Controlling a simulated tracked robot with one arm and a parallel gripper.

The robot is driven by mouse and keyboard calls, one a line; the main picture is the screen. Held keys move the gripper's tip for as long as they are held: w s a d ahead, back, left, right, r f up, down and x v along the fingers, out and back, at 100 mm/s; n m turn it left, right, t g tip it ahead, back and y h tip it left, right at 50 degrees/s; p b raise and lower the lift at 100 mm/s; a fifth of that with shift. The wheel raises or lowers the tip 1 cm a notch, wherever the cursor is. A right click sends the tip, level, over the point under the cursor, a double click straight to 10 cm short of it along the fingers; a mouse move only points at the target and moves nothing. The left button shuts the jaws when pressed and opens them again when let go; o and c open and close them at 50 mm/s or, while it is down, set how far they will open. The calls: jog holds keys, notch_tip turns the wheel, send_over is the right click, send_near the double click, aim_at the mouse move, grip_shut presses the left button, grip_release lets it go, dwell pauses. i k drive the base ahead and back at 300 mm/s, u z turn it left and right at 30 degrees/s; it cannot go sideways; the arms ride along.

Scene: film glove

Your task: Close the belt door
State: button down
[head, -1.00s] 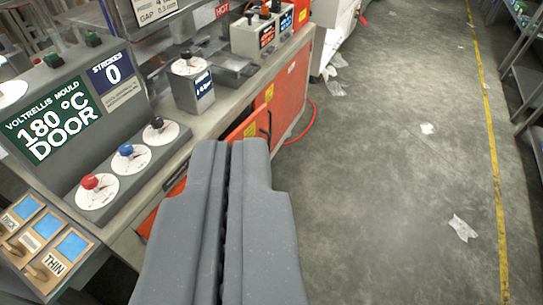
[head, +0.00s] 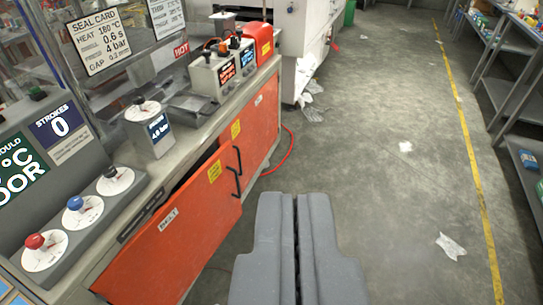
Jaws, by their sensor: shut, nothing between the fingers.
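The belt door (head: 172,250) is an orange panel labelled "BELT" on the front of the machine bench at the left. It stands ajar, with a dark gap along its top edge and its right end swung out from the bench. A black handle (head: 231,183) is at its right end. My gripper (head: 294,200) is shut and empty, out over the floor to the right of the door, apart from it. Its fingers hide part of the floor.
A red hose (head: 287,155) curves onto the floor. Film scraps (head: 450,246) lie about. Shelves (head: 515,95) line the right, behind a yellow line (head: 476,180). The aisle between is open.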

aim_at(158, 266)
jog(key=z, duration=0.1)
jog(key=i, duration=1.7)
jog(key=u, duration=0.65)
